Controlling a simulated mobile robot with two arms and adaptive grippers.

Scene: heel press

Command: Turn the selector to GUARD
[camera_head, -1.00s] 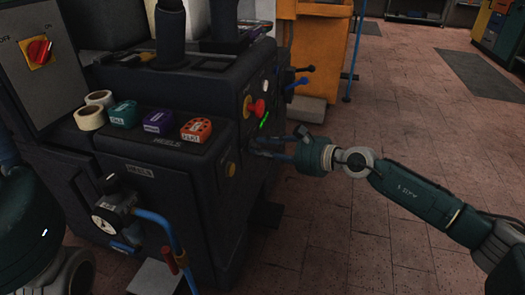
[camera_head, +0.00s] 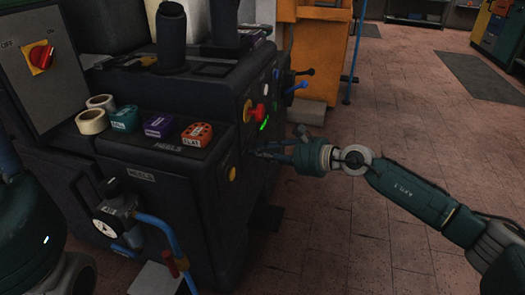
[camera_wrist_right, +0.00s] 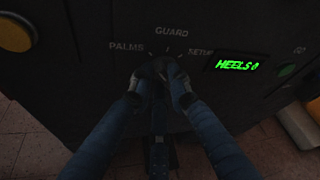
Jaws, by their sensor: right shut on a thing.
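The selector (camera_wrist_right: 166,66) is a small dark knob on the machine's dark front panel, mostly hidden between my fingertips in the right wrist view. The labels PALMS, GUARD (camera_wrist_right: 172,31) and SETUP are arranged around it: PALMS left, GUARD on top, SETUP right. I cannot tell which label the knob points to. My right gripper (camera_head: 254,151) reaches the panel from the right in the head view. It is shut on the selector, with its fingers (camera_wrist_right: 164,75) on either side. Of my left arm only a part shows at the left edge; its gripper is out of view.
A green display (camera_wrist_right: 237,62) reading HEELS is right of the selector. A red button (camera_head: 257,110) and a yellow button (camera_head: 232,173) sit on the same panel. Black and blue levers (camera_head: 297,86) stick out behind. Open floor lies to the right.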

